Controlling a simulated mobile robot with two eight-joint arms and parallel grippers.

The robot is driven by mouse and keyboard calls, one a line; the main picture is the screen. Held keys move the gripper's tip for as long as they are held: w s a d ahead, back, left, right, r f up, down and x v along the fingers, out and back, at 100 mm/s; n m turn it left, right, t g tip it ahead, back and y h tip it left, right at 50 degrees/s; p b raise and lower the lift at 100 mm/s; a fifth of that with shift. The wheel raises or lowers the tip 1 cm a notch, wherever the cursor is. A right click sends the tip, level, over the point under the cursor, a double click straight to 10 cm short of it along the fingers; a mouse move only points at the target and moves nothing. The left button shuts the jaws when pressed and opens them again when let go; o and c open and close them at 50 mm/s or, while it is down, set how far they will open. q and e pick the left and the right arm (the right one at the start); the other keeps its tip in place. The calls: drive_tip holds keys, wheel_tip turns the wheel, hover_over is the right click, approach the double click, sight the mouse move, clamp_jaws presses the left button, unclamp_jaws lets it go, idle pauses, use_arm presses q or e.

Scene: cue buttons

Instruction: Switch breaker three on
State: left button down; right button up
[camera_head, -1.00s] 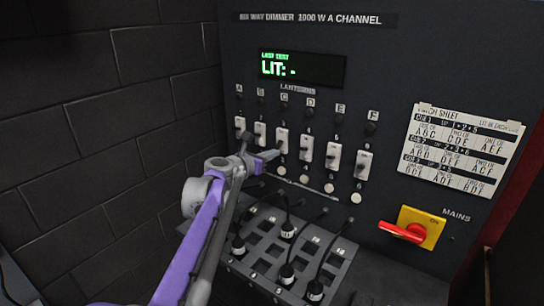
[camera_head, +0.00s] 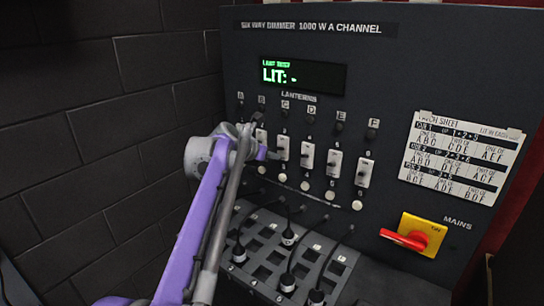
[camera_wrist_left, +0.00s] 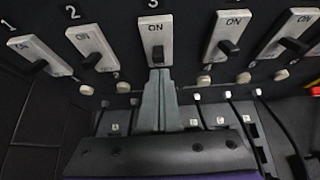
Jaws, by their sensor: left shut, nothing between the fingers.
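Breaker three (camera_head: 283,146) is a white plate with a dark toggle, third in the row on the grey panel. In the left wrist view breaker three (camera_wrist_left: 156,30) is in the middle, marked 3, with ON above its dark toggle. My left gripper (camera_head: 266,154) is shut and empty, just left of breaker three in the head view. In the wrist view its fingertips (camera_wrist_left: 158,74) are just below that toggle; I cannot tell whether they touch it. The fingers partly hide the plate's lower end, and I cannot tell the toggle's position surely. My right gripper is out of view.
Breaker two (camera_wrist_left: 92,45) and breaker four (camera_wrist_left: 229,35) flank it closely. Round pale buttons (camera_head: 331,195) sit below the row. Black cables (camera_head: 290,215) hang beneath. A red mains handle (camera_head: 404,240) and a patch sheet (camera_head: 462,155) are at right. The display (camera_head: 303,72) reads LIT: -.

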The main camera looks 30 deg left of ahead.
use_arm(q)
drive_tip(key=shift+r, duration=0.1)
drive_tip(key=shift+r+p, duration=0.4)
drive_tip(key=shift+r, duration=0.3)
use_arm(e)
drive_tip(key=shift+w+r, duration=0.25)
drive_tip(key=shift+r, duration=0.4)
use_arm(q)
wheel_tip(320, 180, down, 5)
drive_tip(key=s+b, duration=0.1)
drive_tip(key=b, duration=0.1)
drive_tip(key=s+r, duration=0.7)
drive_tip(key=r, duration=0.1)
drive_tip(key=shift+s+a, duration=0.35)
drive_tip(key=shift+s, duration=0.05)
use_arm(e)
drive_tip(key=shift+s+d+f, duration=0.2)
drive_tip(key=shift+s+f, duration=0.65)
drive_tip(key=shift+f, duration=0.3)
